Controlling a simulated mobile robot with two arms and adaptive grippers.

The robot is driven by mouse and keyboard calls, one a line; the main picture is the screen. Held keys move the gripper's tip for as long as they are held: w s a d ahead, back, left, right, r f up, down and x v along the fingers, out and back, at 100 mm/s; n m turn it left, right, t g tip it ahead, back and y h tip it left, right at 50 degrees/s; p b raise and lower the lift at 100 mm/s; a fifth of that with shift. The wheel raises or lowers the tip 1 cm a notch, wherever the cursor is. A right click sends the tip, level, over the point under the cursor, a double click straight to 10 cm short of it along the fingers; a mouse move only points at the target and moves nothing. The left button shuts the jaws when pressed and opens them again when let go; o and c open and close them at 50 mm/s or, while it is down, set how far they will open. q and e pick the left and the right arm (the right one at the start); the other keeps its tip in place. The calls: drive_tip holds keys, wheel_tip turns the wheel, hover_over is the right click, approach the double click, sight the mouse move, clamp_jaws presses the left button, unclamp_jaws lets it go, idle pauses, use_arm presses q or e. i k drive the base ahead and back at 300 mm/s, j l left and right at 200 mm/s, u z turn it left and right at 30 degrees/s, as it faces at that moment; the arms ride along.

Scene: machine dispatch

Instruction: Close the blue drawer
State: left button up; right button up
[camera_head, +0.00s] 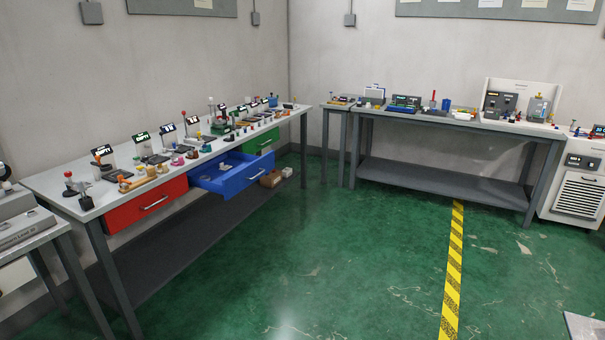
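The blue drawer (240,178) stands pulled out from under the left workbench, between the red drawer (147,205) and the green drawer (263,142). Its front has a pale bar handle, and a few small items seem to lie inside. The red and green drawers look shut. Neither of my grippers shows in the head view.
The left workbench top (110,197) carries many small devices and signs. A second bench (440,118) stands along the back wall, with a white cabinet (578,185) at right. The green floor (340,240) before the drawers is clear.

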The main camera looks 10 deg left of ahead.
sight(247, 169)
drive_tip(key=u, duration=0.5)
drive_tip(key=i+j, duration=0.15)
drive_tip(key=i, duration=0.3)
drive_tip(key=i+j, duration=0.2)
drive_tip(key=i, duration=0.25)
drive_tip(key=i+j, duration=0.15)
drive_tip(key=i, duration=0.3)
drive_tip(key=i+j, duration=0.15)
drive_tip(key=i, duration=0.3)
